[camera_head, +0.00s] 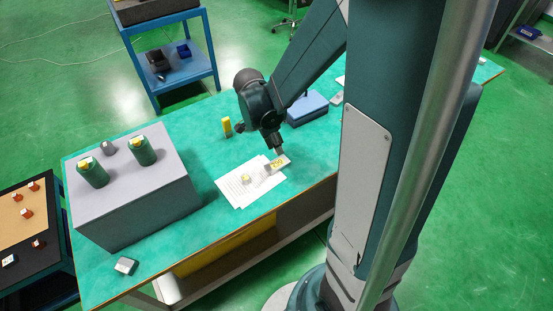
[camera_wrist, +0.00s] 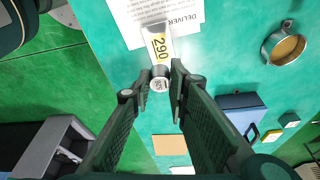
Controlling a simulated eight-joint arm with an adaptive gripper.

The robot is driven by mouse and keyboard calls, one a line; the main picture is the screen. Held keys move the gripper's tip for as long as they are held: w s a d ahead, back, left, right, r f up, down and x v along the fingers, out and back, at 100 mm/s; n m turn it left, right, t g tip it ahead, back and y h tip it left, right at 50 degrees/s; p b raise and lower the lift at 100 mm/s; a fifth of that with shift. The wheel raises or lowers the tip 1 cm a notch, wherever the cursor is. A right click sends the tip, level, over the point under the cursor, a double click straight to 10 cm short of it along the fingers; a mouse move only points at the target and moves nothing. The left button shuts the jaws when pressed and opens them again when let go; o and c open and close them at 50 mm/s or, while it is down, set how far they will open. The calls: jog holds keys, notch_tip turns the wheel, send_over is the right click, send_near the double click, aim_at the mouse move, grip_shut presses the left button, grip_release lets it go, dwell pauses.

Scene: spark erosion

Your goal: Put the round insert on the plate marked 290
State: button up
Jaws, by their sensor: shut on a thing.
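The plate marked 290 (camera_head: 279,161) is a small pale metal piece with a yellow label, lying on white paper sheets on the green table. In the wrist view, the plate (camera_wrist: 157,30) shows just beyond my fingertips, its 290 label facing up. My gripper (camera_wrist: 164,80) is shut on the round insert (camera_wrist: 160,85), a small grey round piece with a pale marked top. The insert is at the plate's near end; I cannot tell if they touch. In the head view, my gripper (camera_head: 278,150) is just above the plate, and the insert cannot be made out.
A large grey block (camera_head: 140,210) with green cylinders stands left. A blue box (camera_head: 307,109) and a yellow item (camera_head: 227,127) stand behind. A round metal cup (camera_wrist: 268,50) shows at right in the wrist view.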

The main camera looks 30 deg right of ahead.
aim_at(279, 163)
jog(key=shift+f, duration=1.5)
jog(key=shift+f, duration=0.1)
jog(key=shift+f+b, duration=0.7)
jog(key=shift+f, duration=1.3)
jog(key=shift+f, duration=0.15)
jog(key=o, duration=0.9)
jog(key=shift+o, duration=0.2)
jog(key=shift+r, duration=0.2)
jog(key=p+v, duration=0.2)
jog(key=v, duration=1)
